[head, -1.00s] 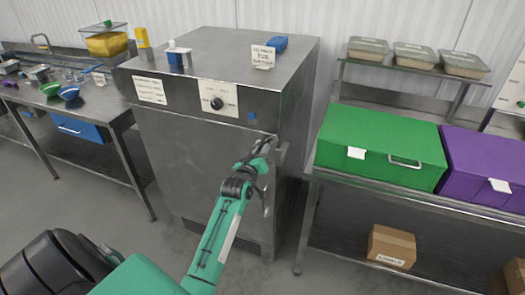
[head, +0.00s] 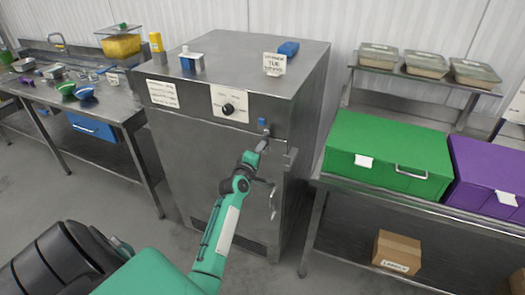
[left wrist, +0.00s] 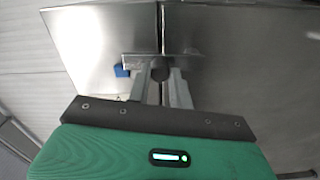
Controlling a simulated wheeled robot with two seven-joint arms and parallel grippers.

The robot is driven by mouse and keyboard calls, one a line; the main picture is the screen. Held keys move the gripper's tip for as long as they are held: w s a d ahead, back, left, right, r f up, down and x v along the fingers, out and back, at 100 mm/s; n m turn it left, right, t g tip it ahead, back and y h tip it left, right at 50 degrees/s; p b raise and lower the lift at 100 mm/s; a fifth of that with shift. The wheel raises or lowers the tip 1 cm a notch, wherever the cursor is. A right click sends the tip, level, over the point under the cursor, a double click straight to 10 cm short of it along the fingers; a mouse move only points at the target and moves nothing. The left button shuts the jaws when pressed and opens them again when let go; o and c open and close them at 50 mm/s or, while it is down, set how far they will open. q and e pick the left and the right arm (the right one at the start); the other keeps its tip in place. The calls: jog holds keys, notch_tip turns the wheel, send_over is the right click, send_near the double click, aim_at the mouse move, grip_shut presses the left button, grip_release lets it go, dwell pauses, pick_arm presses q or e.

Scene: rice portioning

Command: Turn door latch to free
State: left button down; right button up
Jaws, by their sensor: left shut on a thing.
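The steel cabinet's door (head: 188,165) faces me and stands closed. The latch (head: 265,133) is at the door's upper right edge, below a small blue piece (head: 262,121). My left gripper (head: 262,145) reaches up to the latch from below and its jaws are shut on it. In the left wrist view, the gripper's two fingers (left wrist: 160,88) close on either side of the dark round latch part (left wrist: 160,73), in front of a flat metal plate (left wrist: 140,61). The fingers hide part of the latch, and I cannot tell its exact angle. My right gripper is out of view.
A dial (head: 228,108) sits on the cabinet's front above the door. A door handle (head: 273,205) hangs below my gripper. A green box (head: 385,155) and a purple box (head: 490,175) stand on the right bench. Open floor lies left of the cabinet.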

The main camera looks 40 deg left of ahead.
pick_arm(q)
jog(key=shift+a+n, duration=0.2)
jog(key=shift+n, duration=0.2)
jog(key=shift+s, duration=0.1)
jog(key=c, duration=1.3)
grip_release()
jog(key=shift+a, duration=0.1)
jog(key=shift+o, duration=0.2)
jog(key=b+v, duration=0.3)
jog(key=v, duration=1)
jog(key=shift+s+d, duration=0.2)
jog(key=shift+s, duration=0.15)
